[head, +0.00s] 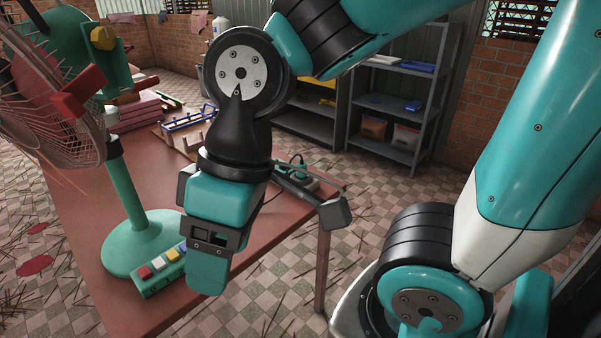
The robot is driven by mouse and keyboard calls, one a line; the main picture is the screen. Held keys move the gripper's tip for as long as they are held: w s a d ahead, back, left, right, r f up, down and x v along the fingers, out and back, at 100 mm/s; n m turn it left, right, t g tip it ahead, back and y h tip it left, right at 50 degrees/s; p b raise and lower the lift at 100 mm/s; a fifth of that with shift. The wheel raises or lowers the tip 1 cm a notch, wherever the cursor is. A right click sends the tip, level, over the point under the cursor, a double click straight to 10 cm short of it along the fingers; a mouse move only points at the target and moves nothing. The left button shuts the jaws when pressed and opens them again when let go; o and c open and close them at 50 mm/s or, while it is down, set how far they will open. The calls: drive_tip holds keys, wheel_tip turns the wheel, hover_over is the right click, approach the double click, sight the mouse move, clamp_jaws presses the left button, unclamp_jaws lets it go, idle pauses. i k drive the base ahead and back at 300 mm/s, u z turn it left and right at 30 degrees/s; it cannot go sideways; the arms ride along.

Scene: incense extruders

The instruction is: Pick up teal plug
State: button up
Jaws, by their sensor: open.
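A teal fan (130,215) with a row of coloured buttons stands on the reddish table (95,235) at left. A blue rack (188,119) and pink stacks (135,108) are at the table's far end. Grey shelves (398,108) stand behind. Sticks litter the tiled floor.

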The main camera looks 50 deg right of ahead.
sight(302, 164)
drive_tip(key=z, duration=0.35)
drive_tip(key=i, duration=0.45)
drive_tip(key=z, duration=0.75)
drive_tip(key=i, duration=0.55)
drive_tip(key=z, duration=0.1)
